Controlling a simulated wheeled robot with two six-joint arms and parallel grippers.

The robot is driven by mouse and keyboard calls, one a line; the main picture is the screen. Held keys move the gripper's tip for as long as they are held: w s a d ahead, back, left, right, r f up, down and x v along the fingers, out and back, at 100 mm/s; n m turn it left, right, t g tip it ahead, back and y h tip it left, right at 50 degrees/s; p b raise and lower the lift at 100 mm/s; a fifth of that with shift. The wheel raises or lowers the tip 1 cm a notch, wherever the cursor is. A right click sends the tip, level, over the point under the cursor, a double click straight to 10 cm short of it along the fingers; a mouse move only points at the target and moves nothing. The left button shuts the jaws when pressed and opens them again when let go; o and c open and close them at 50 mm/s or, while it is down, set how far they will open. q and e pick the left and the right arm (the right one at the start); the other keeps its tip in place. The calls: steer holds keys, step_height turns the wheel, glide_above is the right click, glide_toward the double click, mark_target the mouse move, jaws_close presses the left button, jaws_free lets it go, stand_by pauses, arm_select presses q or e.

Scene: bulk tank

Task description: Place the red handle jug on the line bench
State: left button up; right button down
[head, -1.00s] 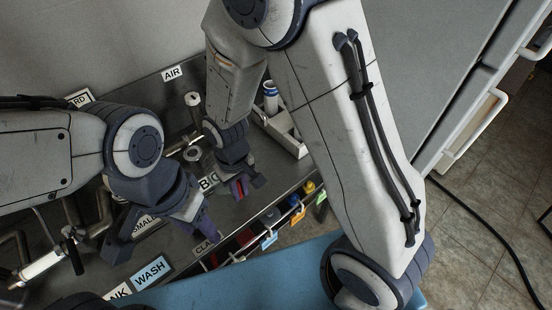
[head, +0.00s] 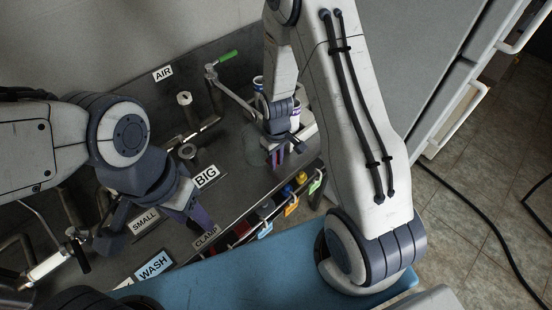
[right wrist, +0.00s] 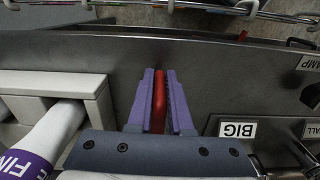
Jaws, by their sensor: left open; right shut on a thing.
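My right gripper (head: 277,152) is shut on a red handle (right wrist: 159,100), which stands between its purple fingers in the right wrist view. In the head view, a faint clear body, apparently the jug (head: 256,148), shows just left of these fingers; its outline is hard to make out. I cannot tell whether it touches the surface below. The dark metal bench (head: 232,205) lies beneath, with the BIG label left of the gripper. My left gripper (head: 155,226) is open and empty over the bench, near the SMALL label.
A pale holder (right wrist: 55,85) with white, purple-banded cylinders (right wrist: 45,140) is close beside the right gripper. A green-handled lever (head: 228,56) and metal pipe fittings (head: 187,150) stand further back. Coloured tags (head: 291,206) hang along the bench's front edge. A blue surface (head: 250,270) lies in front.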

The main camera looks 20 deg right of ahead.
steer(key=shift+f, duration=0.2)
steer(key=c, duration=0.8)
jaws_free()
steer(key=shift+c, duration=0.2)
step_height(320, 180, up, 12)
steer(key=shift+f+b, duration=0.25)
steer(key=shift+b, duration=0.1)
steer(key=shift+a+r, duration=0.1)
steer(key=shift+r, duration=0.2)
steer(key=s+a+r+n, duration=0.1)
steer(key=s+a+r, duration=0.2)
steer(key=s, duration=0.3)
steer(key=s+a+r+n, duration=0.1)
steer(key=s+a+r, duration=0.3)
steer(key=s, duration=0.3)
steer(key=s+a+r+n+y, duration=0.1)
steer(key=s+a+r, duration=0.2)
steer(key=s+a, duration=0.3)
steer(key=shift+s+r, duration=0.15)
steer(key=shift+s, duration=0.45)
